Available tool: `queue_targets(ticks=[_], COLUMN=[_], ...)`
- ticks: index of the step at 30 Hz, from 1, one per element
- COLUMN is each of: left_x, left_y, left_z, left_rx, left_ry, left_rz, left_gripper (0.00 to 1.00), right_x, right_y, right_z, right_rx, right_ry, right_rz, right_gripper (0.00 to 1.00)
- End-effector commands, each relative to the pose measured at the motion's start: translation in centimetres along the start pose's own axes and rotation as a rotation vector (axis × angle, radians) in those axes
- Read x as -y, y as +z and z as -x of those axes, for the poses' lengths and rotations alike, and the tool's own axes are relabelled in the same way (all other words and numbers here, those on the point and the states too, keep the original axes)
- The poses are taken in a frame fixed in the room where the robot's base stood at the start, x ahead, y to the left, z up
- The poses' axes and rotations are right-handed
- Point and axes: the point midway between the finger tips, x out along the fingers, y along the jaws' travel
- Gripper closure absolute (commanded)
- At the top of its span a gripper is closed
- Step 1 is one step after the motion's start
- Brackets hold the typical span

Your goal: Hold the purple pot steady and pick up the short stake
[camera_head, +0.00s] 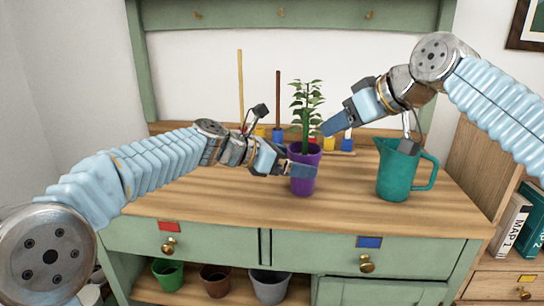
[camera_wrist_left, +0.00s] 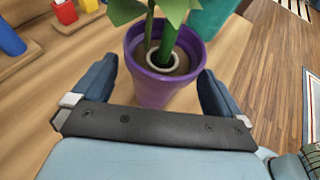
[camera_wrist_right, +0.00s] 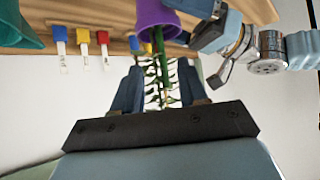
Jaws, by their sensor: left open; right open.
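The purple pot (camera_head: 304,184) stands upright on the bench with a leafy green plant (camera_head: 307,100) in it. My left gripper (camera_head: 297,163) is open at the pot; the left wrist view shows the pot (camera_wrist_left: 160,92) between its fingers. My right gripper (camera_head: 332,122) is open just right of the plant; the right wrist view shows the plant's stem and leaves (camera_wrist_right: 161,75) between or beyond its fingers. A dark brown stake (camera_head: 278,100) stands upright at the back in a blue base. A taller yellow stake (camera_head: 240,88) stands left of it.
A teal watering jug (camera_head: 397,172) stands right of the pot, below my right arm. Small red, yellow and blue markers (camera_head: 330,144) stand on a rack behind the pot. The bench front left and centre (camera_head: 230,208) is clear.

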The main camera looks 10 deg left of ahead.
Motion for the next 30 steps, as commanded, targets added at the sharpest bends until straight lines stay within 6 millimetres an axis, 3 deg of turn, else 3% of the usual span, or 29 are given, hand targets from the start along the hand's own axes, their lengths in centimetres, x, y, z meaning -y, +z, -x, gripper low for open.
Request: queue_targets(ticks=[6,16,28,30], left_x=[0.0,0.0,0.0,0.0], left_y=[0.0,0.0,0.0,0.0], left_z=[-2.4,-2.7,-2.7,-2.7], left_rx=[-0.001,0.000,-0.001,-0.001], left_ry=[-0.001,0.000,0.000,0.000], left_rz=[-0.001,0.000,0.000,0.000], left_gripper=[0.00,0.00,0.60,0.61], right_x=[0.0,0.0,0.0,0.0], right_y=[0.0,0.0,0.0,0.0], right_z=[0.0,0.0,0.0,0.0], right_rx=[0.000,0.000,0.000,0.000], right_ry=[0.000,0.000,0.000,0.000], right_rz=[0.000,0.000,0.000,0.000], right_gripper=[0.57,0.57,0.57,0.57])
